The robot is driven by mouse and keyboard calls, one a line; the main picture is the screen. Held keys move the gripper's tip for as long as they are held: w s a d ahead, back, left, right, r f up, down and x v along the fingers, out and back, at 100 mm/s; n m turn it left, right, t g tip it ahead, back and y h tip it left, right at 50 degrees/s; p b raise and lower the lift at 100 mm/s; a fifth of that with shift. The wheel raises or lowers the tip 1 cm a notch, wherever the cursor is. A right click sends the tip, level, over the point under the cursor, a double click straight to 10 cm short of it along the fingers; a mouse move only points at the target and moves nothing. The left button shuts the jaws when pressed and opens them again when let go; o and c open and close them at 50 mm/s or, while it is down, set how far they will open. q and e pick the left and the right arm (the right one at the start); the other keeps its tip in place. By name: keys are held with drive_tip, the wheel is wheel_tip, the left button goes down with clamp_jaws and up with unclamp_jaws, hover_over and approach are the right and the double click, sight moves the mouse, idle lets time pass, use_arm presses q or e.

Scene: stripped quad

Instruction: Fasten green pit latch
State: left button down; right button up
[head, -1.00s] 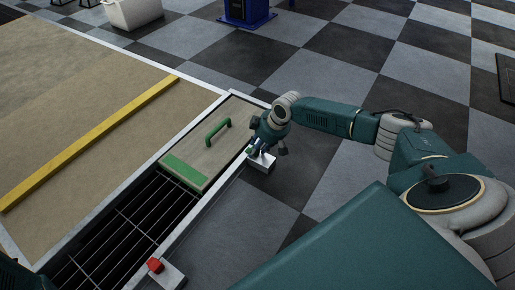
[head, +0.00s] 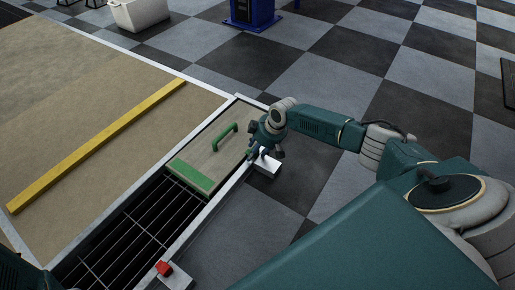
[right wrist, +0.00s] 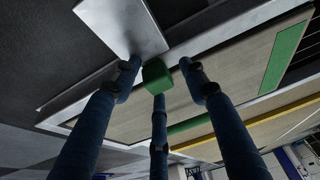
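The green pit latch shows as a green block (right wrist: 157,76) beside a silver plate (right wrist: 122,25) in the right wrist view. The plate is also at the pit's right edge in the head view (head: 267,169). My right gripper (right wrist: 159,72) has its three fingers around the green block. A gap shows between the block and the right finger, so the fingers look open; contact at the other fingers is unclear. In the head view, my right gripper (head: 262,152) hides most of the latch. My left gripper is out of view.
A wooden cover (head: 211,160) with a green handle (head: 224,136) and green stripe lies in the pit frame. Nearer is an open dark grate (head: 125,235). A red knob (head: 164,268) sits on another silver plate.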

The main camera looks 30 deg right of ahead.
drive_tip(key=shift+w, duration=0.1)
idle(0.3)
drive_tip(key=shift+r, duration=0.1)
drive_tip(key=shift+d+r, duration=0.15)
drive_tip(key=shift+r, duration=0.05)
drive_tip(key=v, duration=1.1)
drive_tip(key=shift+s+r, duration=0.2)
drive_tip(key=shift+s, duration=0.1)
